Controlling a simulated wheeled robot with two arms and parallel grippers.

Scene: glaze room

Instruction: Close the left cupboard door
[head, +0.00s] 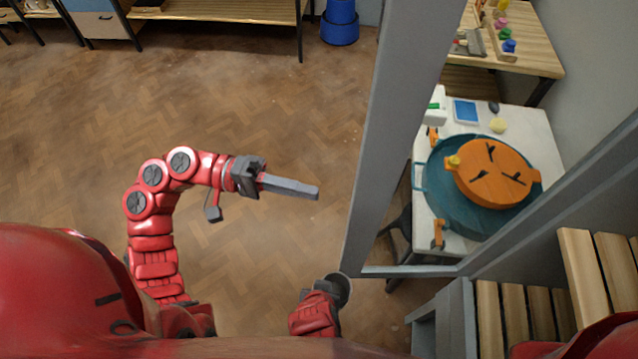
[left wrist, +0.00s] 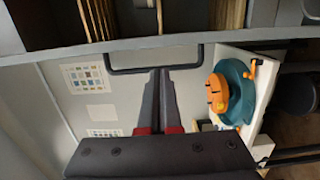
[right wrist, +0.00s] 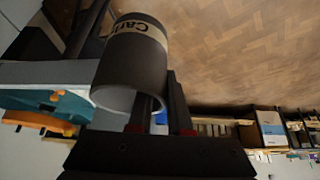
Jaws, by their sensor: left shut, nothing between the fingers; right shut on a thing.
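A tall grey frame (head: 378,150), apparently the open cupboard door, stands right of centre in the head view. My right gripper (right wrist: 165,80) is shut on a dark cylindrical canister (right wrist: 135,62) with a pale lettered band. The canister (head: 340,287) shows near the frame's lower corner.
Slatted wooden shelves (head: 515,310) are at the lower right. Behind the frame, a pale table (head: 530,121) carries a teal disc (head: 428,190) with an orange round piece (head: 490,178). A blue bucket (head: 340,28) stands at the back. The wooden floor at left is clear.

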